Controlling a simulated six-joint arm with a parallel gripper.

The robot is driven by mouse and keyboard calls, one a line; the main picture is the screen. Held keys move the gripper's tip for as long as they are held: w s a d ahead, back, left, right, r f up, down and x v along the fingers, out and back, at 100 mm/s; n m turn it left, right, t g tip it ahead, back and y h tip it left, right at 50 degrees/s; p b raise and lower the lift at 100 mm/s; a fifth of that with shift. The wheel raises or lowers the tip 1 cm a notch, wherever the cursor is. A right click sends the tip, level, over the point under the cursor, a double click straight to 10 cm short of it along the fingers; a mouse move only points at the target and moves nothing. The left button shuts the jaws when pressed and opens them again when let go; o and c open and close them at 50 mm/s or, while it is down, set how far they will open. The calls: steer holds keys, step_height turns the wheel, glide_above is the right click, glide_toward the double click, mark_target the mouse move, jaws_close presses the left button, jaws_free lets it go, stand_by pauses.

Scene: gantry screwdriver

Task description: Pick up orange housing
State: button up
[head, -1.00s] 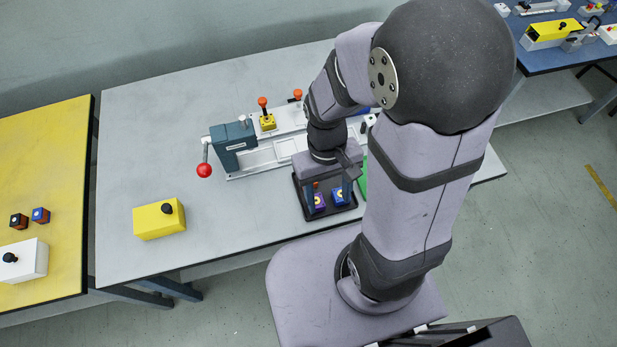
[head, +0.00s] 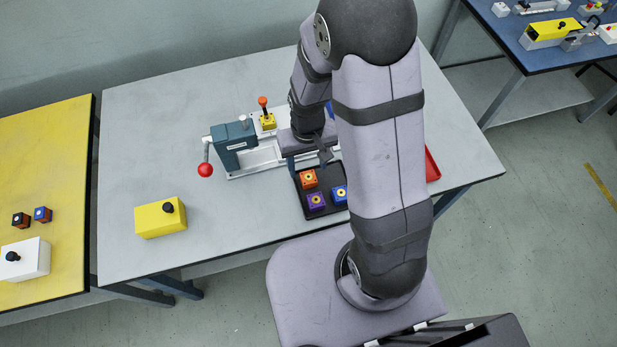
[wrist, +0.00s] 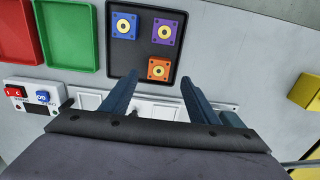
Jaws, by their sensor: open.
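The orange housing (head: 308,179) sits in the back left of the black tray (head: 311,213) in the head view. In the wrist view the orange housing (wrist: 159,68) shows just beyond my fingertips, roughly centred between them. My gripper (head: 308,164) is open and empty, its blue fingers near the tray's back edge. The wrist view shows both fingers of my gripper (wrist: 160,83) spread apart. A purple housing (head: 316,202) and a blue housing (head: 340,194) share the tray. I cannot tell the fingertips' exact height above the tray.
A teal vise-like fixture (head: 233,145) with a red-knobbed lever stands behind left. A yellow box (head: 160,217) is at the table's left front. Green (wrist: 69,36) and red (wrist: 17,33) trays lie beside the black tray. My arm hides part of the table.

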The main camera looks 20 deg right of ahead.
mark_target(309, 177)
steer(key=shift+f, duration=0.25)
steer(key=shift+d+f+p, duration=0.15)
steer(key=shift+f+p, duration=0.5)
steer(key=shift+f, duration=1.8)
steer(key=c, duration=1.2)
